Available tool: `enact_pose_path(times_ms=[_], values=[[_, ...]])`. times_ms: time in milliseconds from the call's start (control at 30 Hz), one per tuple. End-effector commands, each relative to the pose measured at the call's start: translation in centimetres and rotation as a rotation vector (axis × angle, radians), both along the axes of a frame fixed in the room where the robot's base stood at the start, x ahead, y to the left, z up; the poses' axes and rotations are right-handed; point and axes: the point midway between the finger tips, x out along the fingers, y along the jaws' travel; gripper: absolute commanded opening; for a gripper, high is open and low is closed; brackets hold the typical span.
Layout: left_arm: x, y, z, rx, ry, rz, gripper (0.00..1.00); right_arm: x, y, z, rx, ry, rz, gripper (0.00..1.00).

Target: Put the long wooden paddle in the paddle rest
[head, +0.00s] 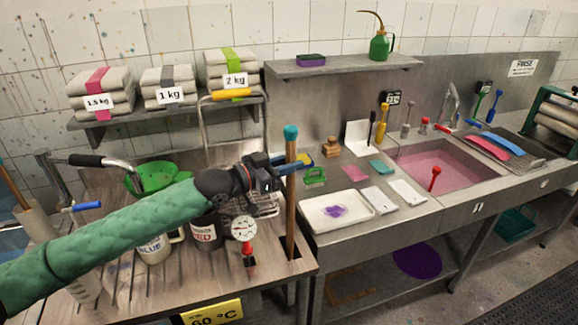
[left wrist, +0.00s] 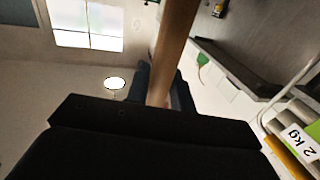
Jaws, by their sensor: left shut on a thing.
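The long wooden paddle (head: 290,215) stands nearly upright, with a teal cap at its top end. My left gripper (head: 283,168) is shut on its upper part, below the cap. The paddle's shaft also shows in the left wrist view (left wrist: 172,50), running up from between the fingers. Its lower end meets a dark opening at the right edge of the slatted wooden worktop (head: 185,285); I cannot tell whether it is inside or just above it, or whether that opening is the paddle rest. My right gripper is not in view.
A green colander (head: 155,177) is behind my arm. A white tray (head: 325,222) lies close right of the paddle. A pink-filled sink (head: 440,165) is farther right.

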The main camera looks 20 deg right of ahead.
Motion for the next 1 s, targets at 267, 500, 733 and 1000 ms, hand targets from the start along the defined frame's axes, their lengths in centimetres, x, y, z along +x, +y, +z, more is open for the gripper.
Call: enact_pose_path(times_ms=[267, 500, 733, 1000], values=[[0.0, 0.0, -1.8, -0.003, -0.002, 0.0, 0.01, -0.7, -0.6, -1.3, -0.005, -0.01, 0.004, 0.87], [0.0, 0.0, -1.9, -0.002, -0.001, 0.0, 0.01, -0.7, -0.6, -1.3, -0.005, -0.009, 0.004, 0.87], [0.0, 0.0, -2.0, -0.001, -0.001, 0.0, 0.43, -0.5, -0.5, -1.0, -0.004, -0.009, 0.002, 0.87], [0.0, 0.0, -2.0, -0.001, -0.001, 0.0, 0.45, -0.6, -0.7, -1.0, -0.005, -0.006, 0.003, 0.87]])
